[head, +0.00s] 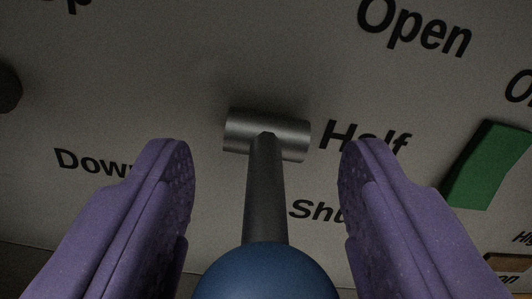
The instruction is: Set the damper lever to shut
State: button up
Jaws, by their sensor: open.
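The damper lever (266,185) has a grey metal hub on the panel, a dark shaft and a blue ball knob (266,275) at its near end. The shaft points toward me and down in the picture. The labels Open (414,27), Half (363,137) and Shut (317,210) stand to the right of the lever; Half and Shut are partly hidden by the right finger. My gripper (267,160) is open, with one purple finger on each side of the shaft and knob. A gap shows between each finger and the shaft.
The grey panel (170,80) fills the view behind the lever. A green block-like part (486,165) is on the right, with a brownish part (510,268) below it. A dark round part (8,88) is at the left edge. A label Down (92,161) is at left.

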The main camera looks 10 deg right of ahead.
jog(key=shift+c, duration=0.2)
grip_shut()
jog(key=shift+f+t, duration=0.5)
jog(key=shift+t, duration=0.3)
jog(key=t, duration=0.1)
jog(key=f+t, duration=0.1)
jog(key=t, duration=0.1)
jog(key=shift+w, duration=0.15)
jog(key=shift+o, duration=0.2)
grip_release()
jog(key=p+v, duration=0.2)
jog(key=v, duration=0.5)
jog(key=shift+s, duration=0.4)
jog(key=shift+f+y, duration=0.15)
jog(key=shift+y, duration=0.15)
